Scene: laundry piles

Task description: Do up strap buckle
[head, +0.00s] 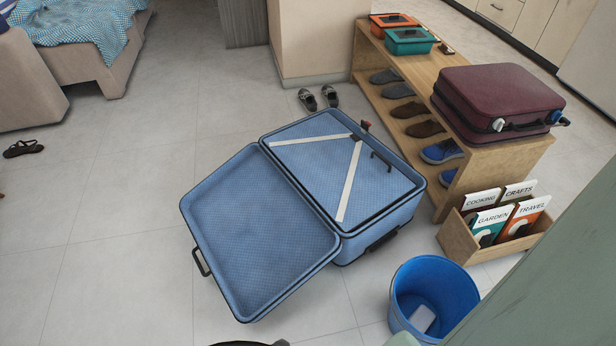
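A blue suitcase (262,233) lies open on the tiled floor, its lid folded out flat to the lower left. Two white straps cross the suitcase's inner part: one strap (310,139) runs along the back, the other strap (349,182) runs down toward the hinge side. They come together near the back right corner, at a small dark piece (355,137). Whether it is a buckle, and whether it is fastened, is too small to tell. A dark bar (381,161) lies right of the straps. My gripper is not in view; only a dark shape shows at the bottom edge.
A wooden shelf bench (440,105) with shoes and a closed maroon suitcase (498,98) stands right. A wooden box of books (472,250) and a blue bucket (432,290) are lower right. Shoes lie behind the suitcase. The floor on the left is mostly clear.

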